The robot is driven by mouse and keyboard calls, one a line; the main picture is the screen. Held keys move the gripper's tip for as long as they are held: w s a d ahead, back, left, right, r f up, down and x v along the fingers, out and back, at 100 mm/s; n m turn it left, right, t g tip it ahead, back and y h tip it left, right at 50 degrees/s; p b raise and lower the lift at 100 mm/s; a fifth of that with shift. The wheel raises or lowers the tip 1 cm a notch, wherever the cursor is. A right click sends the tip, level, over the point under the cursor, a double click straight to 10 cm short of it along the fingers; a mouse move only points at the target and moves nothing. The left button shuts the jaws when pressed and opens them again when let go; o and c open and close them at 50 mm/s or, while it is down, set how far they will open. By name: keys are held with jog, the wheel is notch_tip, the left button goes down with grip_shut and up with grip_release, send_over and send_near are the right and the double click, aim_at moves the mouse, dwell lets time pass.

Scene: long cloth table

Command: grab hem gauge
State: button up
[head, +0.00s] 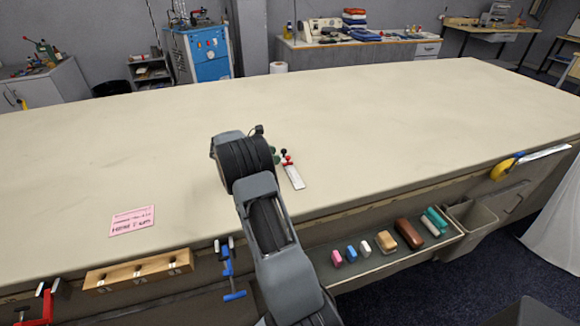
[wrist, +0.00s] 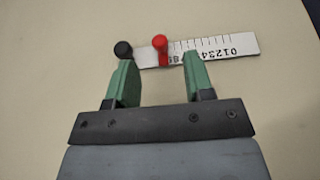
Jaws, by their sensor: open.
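The hem gauge (wrist: 225,46) is a white ruler strip with black marks and digits. It carries a red knob (wrist: 160,42), and a black knob (wrist: 123,49) sits at its left end. In the head view the gauge (head: 294,176) lies on the cloth table, just right of my arm's end. My gripper (wrist: 162,72) is open in the wrist view, with two green fingers apart and nothing between them. The fingertips are just short of the gauge, the left one near the black knob and the right one near the strip's middle. In the head view my arm mostly hides the gripper.
The cloth table (head: 400,120) is mostly bare around the gauge. A pink note (head: 132,221) lies at the front left. Below the front edge, a tray (head: 350,271) holds several small blocks. A yellow-handled tool (head: 505,168) hangs at the right edge.

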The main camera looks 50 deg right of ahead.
aim_at(288, 157)
jog(key=shift+p+x, duration=0.45)
jog(key=shift+x, duration=3)
jog(key=shift+a+f, duration=0.1)
jog(key=shift+f, duration=0.05)
jog(key=shift+c, duration=0.2)
